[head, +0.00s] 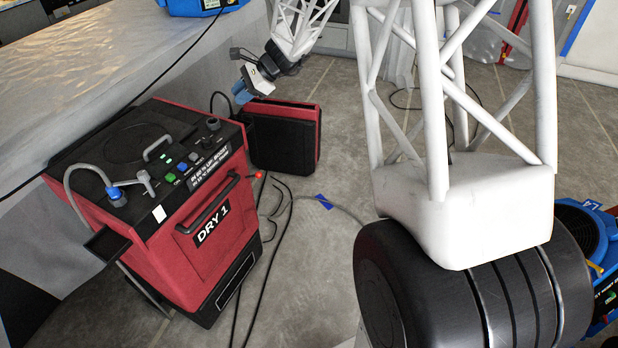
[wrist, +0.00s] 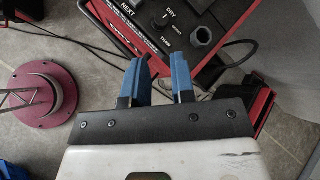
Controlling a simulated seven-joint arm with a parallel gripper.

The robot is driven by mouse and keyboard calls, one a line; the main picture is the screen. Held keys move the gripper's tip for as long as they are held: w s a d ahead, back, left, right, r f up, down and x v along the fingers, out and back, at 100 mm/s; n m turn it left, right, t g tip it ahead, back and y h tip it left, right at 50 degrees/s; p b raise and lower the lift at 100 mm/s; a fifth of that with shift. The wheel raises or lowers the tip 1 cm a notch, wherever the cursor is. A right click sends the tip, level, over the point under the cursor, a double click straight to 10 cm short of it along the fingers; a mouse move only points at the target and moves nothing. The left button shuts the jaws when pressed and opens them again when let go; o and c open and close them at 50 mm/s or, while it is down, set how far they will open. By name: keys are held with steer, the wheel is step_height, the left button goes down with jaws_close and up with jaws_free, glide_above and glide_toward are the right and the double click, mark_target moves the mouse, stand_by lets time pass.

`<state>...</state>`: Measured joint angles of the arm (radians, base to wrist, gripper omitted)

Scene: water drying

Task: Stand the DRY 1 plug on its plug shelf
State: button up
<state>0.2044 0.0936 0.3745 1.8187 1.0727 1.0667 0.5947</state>
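The red DRY 1 machine (head: 208,245) stands at the left of the head view, with switches and a grey hose with a blue fitting (head: 116,194) on its black top. A small black ledge (head: 106,243) juts from its left side; I cannot tell whether this is the plug shelf. My gripper (head: 243,92) is above the machine's far right corner. In the wrist view its two blue fingers (wrist: 158,80) are apart, with no held object visible between them. A grey round socket (wrist: 203,37) shows on the panel beyond the fingers. I cannot clearly make out the DRY 1 plug.
A second red and black case (head: 284,135) stands behind the machine. Black cables (head: 268,255) run over the floor beside it. A pale bench (head: 110,70) is at the upper left. A red round base (wrist: 45,92) shows in the wrist view.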

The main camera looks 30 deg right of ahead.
steer(key=s+a+r+n+g+h, duration=0.1)
steer(key=s+a+r+n, duration=0.15)
steer(key=s, duration=0.35)
steer(key=s+a+r+n+h, duration=0.1)
steer(key=s+r+n, duration=0.15)
steer(key=s, duration=0.35)
steer(key=s+d+r+n+h, duration=0.1)
steer(key=s+n+h, duration=0.3)
steer(key=s, duration=1.3)
steer(key=s+d+r+n+h, duration=0.1)
steer(key=s+n+h, duration=0.3)
steer(key=s, duration=1.3)
steer(key=r+n, duration=0.1)
steer(key=n, duration=0.2)
steer(key=shift+s+r+n, duration=0.2)
steer(key=shift+n, duration=0.1)
